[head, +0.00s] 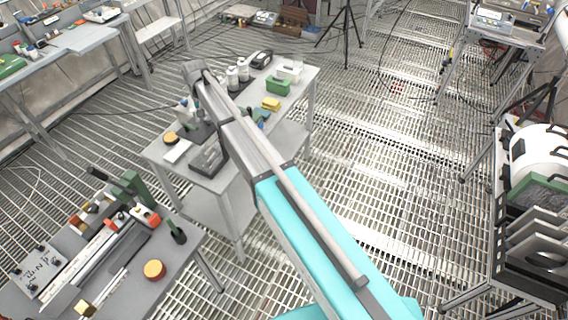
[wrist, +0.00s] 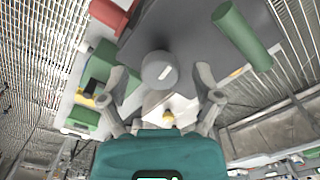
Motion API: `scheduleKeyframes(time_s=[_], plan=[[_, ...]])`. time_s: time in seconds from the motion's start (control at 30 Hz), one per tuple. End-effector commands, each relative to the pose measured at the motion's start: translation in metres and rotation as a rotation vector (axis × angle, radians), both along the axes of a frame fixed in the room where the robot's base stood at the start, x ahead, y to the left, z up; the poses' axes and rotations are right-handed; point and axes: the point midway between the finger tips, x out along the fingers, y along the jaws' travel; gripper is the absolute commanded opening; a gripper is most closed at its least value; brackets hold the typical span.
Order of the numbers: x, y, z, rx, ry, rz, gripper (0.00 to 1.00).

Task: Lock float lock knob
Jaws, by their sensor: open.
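A round grey knob (wrist: 160,70) with a short white mark on its face shows in the wrist view, on a dark grey surface (wrist: 195,30). It looks like the float lock knob, but I see no label naming it. My gripper (wrist: 161,84) is open, with one finger left and one right of the knob. Clear gaps show between the fingers and the knob in the picture; the depth between them is hard to judge. In the head view my arm reaches over the middle table (head: 228,190), where the gripper and knob are too small and covered to make out.
In the wrist view, a green cylinder (wrist: 242,36) stands right of the knob and a red block (wrist: 113,14) lies upper left. Grating floor (head: 370,190) lies open at right.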

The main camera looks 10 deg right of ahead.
Motion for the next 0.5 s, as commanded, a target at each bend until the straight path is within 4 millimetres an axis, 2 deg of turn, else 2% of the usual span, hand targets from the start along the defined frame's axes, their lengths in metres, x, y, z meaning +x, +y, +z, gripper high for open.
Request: scheduleKeyframes(time_s=[0.5], plan=[[0.0001,-0.0004,0.0000,0.000,0.000,0.345,0.82]])
